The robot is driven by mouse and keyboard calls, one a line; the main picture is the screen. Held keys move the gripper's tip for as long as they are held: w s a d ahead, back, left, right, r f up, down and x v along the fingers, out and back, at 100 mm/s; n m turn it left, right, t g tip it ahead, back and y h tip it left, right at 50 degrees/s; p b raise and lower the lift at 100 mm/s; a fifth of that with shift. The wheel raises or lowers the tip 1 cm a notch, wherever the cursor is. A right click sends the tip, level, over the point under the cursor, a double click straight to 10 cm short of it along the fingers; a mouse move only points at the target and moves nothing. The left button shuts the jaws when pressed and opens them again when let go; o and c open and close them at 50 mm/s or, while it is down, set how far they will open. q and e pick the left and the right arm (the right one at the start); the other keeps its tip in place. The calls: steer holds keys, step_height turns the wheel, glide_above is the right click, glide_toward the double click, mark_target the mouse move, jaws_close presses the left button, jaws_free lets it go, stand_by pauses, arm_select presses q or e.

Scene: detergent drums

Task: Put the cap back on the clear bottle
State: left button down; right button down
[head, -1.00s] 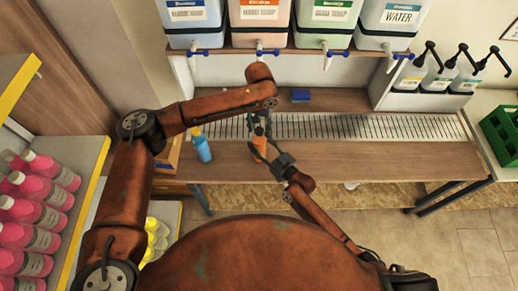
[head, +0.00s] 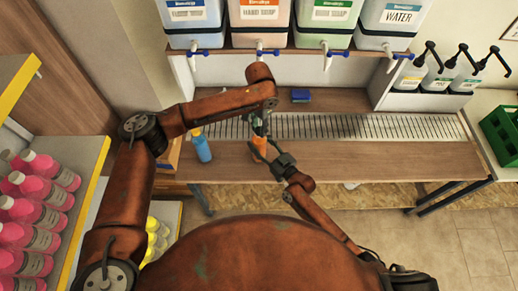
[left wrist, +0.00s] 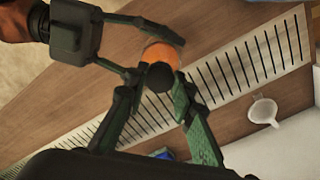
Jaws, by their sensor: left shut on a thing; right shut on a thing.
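The clear bottle, filled with orange, stands at the counter's middle in the head view (head: 259,146) and in the left wrist view (left wrist: 162,54). My right gripper (head: 262,153) is shut around its body from the right. It also shows at upper left in the left wrist view (left wrist: 165,32). My left gripper (head: 259,126) comes down from above the bottle and is shut on the dark round cap (left wrist: 160,77). The cap is at the bottle's top end; whether it is touching or seated is unclear. My fingers hide part of the bottle.
A blue bottle (head: 201,146) stands to the left on the counter. A blue sponge (head: 301,95) lies behind the metal drain grate (head: 350,126). A white funnel (left wrist: 263,110) shows in the left wrist view. The counter (head: 390,160) to the right is clear.

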arm_select(q)
steer(key=m, duration=0.3)
steer(key=c, duration=1.5)
jaws_free()
steer(key=shift+c, duration=0.2)
steer(key=shift+r, duration=0.1)
step_height(320, 180, up, 12)
arm_select(e)
steer(key=c, duration=0.9)
jaws_free()
steer(key=shift+c, duration=0.2)
